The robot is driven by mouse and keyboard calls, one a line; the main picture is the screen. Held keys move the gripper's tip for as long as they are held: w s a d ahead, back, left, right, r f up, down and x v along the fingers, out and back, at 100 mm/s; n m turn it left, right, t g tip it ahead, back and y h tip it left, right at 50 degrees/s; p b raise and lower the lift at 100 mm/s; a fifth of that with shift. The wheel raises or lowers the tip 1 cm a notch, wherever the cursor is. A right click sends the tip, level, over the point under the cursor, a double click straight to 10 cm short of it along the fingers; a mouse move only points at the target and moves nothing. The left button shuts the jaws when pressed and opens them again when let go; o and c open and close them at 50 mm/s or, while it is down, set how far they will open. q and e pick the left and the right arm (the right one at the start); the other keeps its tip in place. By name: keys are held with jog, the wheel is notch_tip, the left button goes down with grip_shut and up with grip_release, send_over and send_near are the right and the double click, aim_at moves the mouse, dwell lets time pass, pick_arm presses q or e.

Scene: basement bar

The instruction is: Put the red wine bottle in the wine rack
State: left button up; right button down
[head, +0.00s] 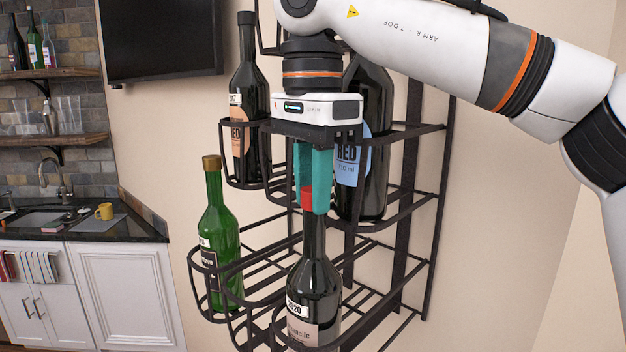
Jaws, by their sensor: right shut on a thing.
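My right gripper (313,207) comes down from above and is shut on the neck of the red wine bottle (313,275). This bottle is dark glass with a red top between the teal fingers and a pale label marked 2020. It hangs about upright at the lower front of the black wine rack (432,240), by a front loop of the lower tier. Its base is cut off by the picture's bottom edge, so I cannot tell whether it rests in the rack. My left gripper is not in view.
The rack's upper tier holds a dark bottle with an orange label (247,95) and one with a blue label (368,140), partly behind my gripper. A green bottle (220,235) stands in the lower left loop. A sink counter (140,230) is at the far left.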

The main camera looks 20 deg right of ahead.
jog(key=c, duration=1.2)
grip_release()
jog(key=shift+r, duration=0.25)
notch_tip(320, 180, up, 2)
jog(key=shift+r, duration=0.15)
notch_tip(320, 180, up, 10)
jog(key=p, duration=0.5)
jog(key=shift+f, duration=0.25)
jog(key=shift+f, duration=0.1)
